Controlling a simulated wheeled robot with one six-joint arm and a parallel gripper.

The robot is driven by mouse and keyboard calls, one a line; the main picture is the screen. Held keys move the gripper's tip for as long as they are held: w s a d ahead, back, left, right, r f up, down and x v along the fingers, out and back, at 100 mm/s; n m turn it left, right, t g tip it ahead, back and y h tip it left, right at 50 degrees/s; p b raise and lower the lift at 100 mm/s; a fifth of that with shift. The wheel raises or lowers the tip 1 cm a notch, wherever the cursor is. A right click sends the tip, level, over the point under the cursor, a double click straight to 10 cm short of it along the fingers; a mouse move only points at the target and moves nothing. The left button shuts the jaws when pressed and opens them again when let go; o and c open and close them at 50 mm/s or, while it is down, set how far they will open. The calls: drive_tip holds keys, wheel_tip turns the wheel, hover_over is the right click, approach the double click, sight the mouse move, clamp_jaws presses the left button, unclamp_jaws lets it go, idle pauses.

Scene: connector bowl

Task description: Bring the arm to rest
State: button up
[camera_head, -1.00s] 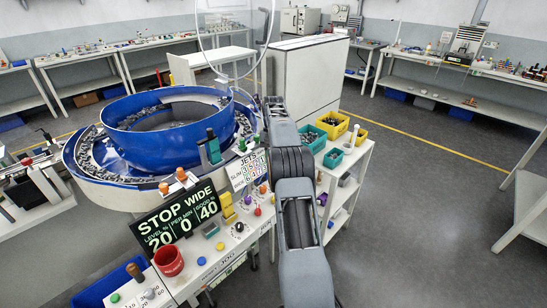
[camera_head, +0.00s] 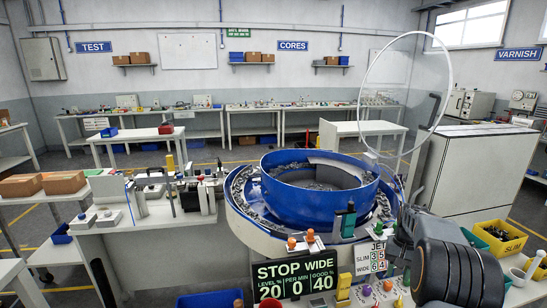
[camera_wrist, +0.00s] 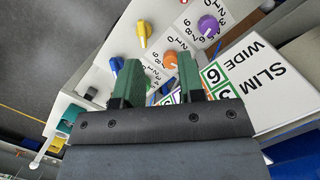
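My gripper (camera_wrist: 159,82) shows in the wrist view with its two green fingers apart and nothing between them. It hangs over a white control panel with a yellow knob (camera_wrist: 143,33), an orange knob (camera_wrist: 170,59) and a purple knob (camera_wrist: 208,25). I cannot tell how high it is above the panel. In the head view my arm fills the lower right corner, folded close to the camera, and its gripper is hidden there. The blue feeder bowl (camera_head: 318,186) stands left of the arm, with small dark parts in it.
The STOP WIDE display (camera_head: 293,277) stands in front of the bowl. A JETS card (camera_head: 376,259) is beside my arm. Workbenches line the back wall.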

drive_tip(key=s+a+r+n+t, duration=0.2)
drive_tip(key=s+a+r+t, duration=0.1)
drive_tip(key=s+a, duration=0.7)
drive_tip(key=s+a+r+n+t+h, duration=0.1)
drive_tip(key=s+a+r+n+t, duration=0.2)
drive_tip(key=s+a, duration=0.7)
drive_tip(key=shift+s+a+r, duration=0.15)
drive_tip(key=shift+a+r, duration=0.25)
drive_tip(key=shift+r, duration=0.9)
